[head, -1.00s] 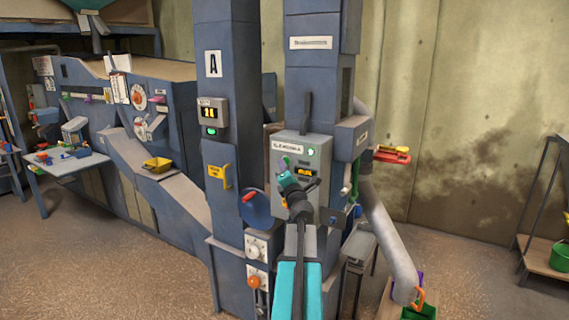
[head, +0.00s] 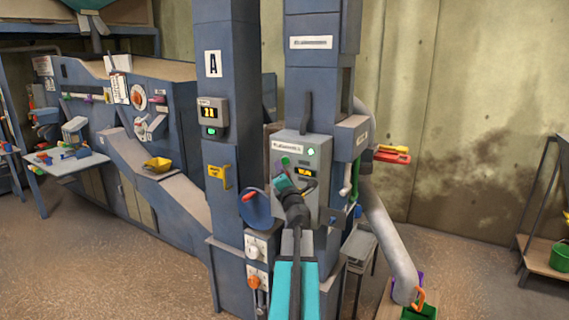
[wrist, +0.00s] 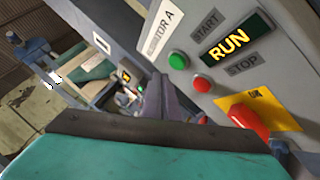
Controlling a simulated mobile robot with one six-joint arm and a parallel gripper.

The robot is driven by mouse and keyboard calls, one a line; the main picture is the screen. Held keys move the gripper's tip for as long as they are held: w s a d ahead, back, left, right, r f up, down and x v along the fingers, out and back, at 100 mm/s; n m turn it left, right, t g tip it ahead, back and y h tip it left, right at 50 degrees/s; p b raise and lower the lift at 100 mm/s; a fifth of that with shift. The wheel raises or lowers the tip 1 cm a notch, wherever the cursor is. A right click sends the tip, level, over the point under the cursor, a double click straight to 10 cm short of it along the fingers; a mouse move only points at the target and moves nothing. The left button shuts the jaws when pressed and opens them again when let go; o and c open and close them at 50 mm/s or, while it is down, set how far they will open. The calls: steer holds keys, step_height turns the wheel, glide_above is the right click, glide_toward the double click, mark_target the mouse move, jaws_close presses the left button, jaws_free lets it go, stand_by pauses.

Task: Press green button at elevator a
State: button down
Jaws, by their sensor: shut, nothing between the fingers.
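A red switch (wrist: 248,121) on a yellow plate marked ON sits low on the panel, near my wrist. A blue disc (head: 257,206) and an orange knob (head: 254,283) are on the left column. Open floor lies at the left and right.

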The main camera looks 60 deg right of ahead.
steer(key=a, duration=0.3)
steer(key=shift+a, duration=0.4)
stand_by(0.7)
